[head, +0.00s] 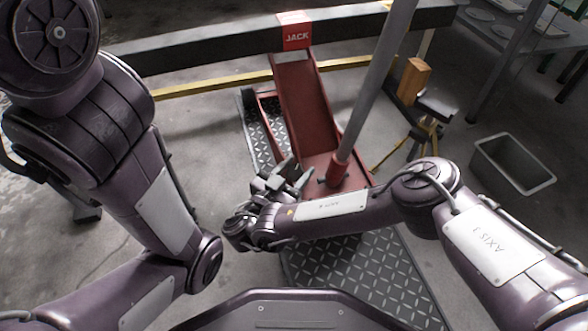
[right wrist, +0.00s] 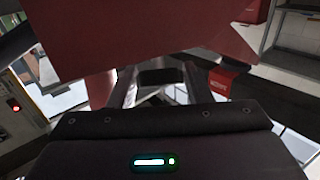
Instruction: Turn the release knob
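The red floor jack (head: 302,95) stands on the floor ahead, with a "JACK" label at its far end. Its grey handle (head: 374,82) rises from a red socket (head: 339,172) at the near end. A small dark part by the socket may be the release knob, but I cannot tell for sure. My right gripper (head: 286,178) is just left of the socket, low at the jack's near end. In the right wrist view its fingers (right wrist: 159,88) are apart, with a dark block (right wrist: 160,76) between or beyond them; contact is unclear. My left gripper is out of view.
Diamond-patterned plate (head: 362,274) lies beneath and in front of the jack. A dark beam (head: 200,52) and a yellow bar (head: 210,83) cross behind. A grey open bin (head: 513,165) stands at right, near a shelf or table (head: 520,30). Bare floor lies left of the jack.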

